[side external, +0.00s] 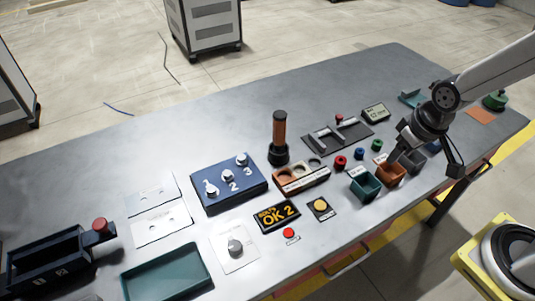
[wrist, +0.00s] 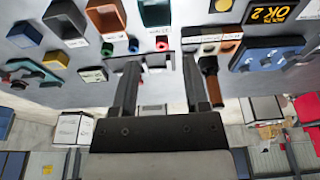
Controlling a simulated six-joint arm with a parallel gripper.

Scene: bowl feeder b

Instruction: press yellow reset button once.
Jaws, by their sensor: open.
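The yellow button (side external: 320,204) is a round cap on a small dark plate, right of the black "BOLTS OK 2" sign (side external: 277,215). In the wrist view the yellow button (wrist: 221,5) shows at the top edge, partly cut off. My gripper (side external: 426,161) is open and empty above the right part of the table, near the small bins, well to the right of the button. In the wrist view both fingers (wrist: 160,62) are spread apart with nothing between them.
A green bin (side external: 364,187) and an orange bin (side external: 391,177) stand between my gripper and the button. A red button (side external: 289,233) lies left of it. A brown-handled upright tool (side external: 279,133) and a blue numbered block (side external: 228,185) stand further left.

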